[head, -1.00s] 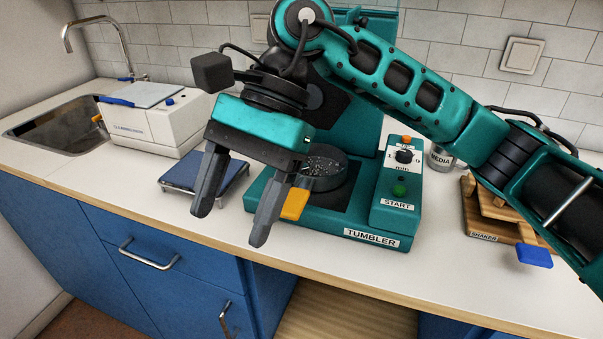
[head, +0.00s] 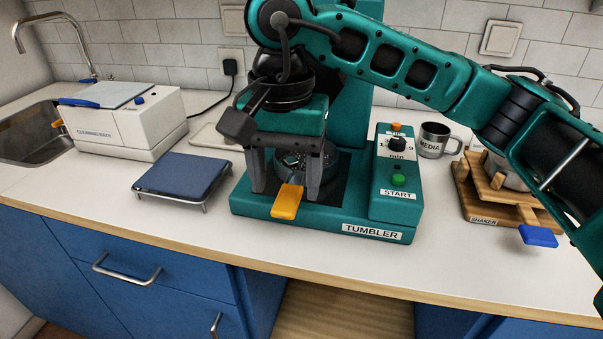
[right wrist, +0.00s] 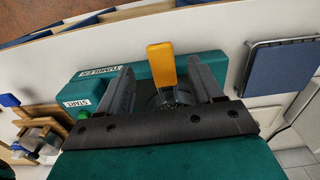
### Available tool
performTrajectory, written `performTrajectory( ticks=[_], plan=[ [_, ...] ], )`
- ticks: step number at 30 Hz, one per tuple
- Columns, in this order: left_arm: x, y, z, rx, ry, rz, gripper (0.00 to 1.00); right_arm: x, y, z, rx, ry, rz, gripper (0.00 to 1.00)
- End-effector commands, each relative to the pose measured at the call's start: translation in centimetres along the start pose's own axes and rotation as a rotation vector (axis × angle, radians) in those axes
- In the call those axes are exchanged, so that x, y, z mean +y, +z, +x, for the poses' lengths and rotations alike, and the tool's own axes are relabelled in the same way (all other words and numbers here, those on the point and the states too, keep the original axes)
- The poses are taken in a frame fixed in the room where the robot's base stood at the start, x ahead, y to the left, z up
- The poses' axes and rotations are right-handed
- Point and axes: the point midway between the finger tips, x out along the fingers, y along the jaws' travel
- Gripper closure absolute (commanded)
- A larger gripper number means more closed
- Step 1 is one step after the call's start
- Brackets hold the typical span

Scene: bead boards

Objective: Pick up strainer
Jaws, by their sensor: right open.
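A dark round bowl (head: 293,179) with a yellow handle (head: 287,201) sits in the teal tumbler (head: 300,216); I take it for the strainer. Small grey pieces show inside it. The handle points toward the counter's front edge and also shows in the right wrist view (right wrist: 162,63). My right gripper (head: 286,192) is open over the bowl, pointing down, with one finger on each side of the handle and bowl. In the right wrist view the handle lies between the fingers, with gaps. The gripper hides part of the bowl. My left gripper is not in view.
The tumbler's control box (head: 394,185) stands right of the bowl. A blue-topped stand (head: 185,176) is on the left, beside a white cleaning bath (head: 125,125). A media cup (head: 434,140) and wooden shaker (head: 485,207) are on the right. The front counter strip is clear.

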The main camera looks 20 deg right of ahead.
Motion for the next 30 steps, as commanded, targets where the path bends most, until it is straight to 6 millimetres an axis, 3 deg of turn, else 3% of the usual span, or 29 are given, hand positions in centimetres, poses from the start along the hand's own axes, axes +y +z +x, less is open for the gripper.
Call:
performTrajectory(
  ticks=[12,19,30],
  plan=[
    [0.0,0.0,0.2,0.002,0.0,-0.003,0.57,-0.1,-0.6,5.0,-0.003,0.001,0.001,0.34],
    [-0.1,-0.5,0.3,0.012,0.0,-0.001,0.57,-0.1,-0.6,5.1,-0.001,-0.001,0.001,0.35],
    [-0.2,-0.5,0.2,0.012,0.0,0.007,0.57,-0.1,-0.6,5.1,-0.001,0.0,0.0,0.7]
  ],
)
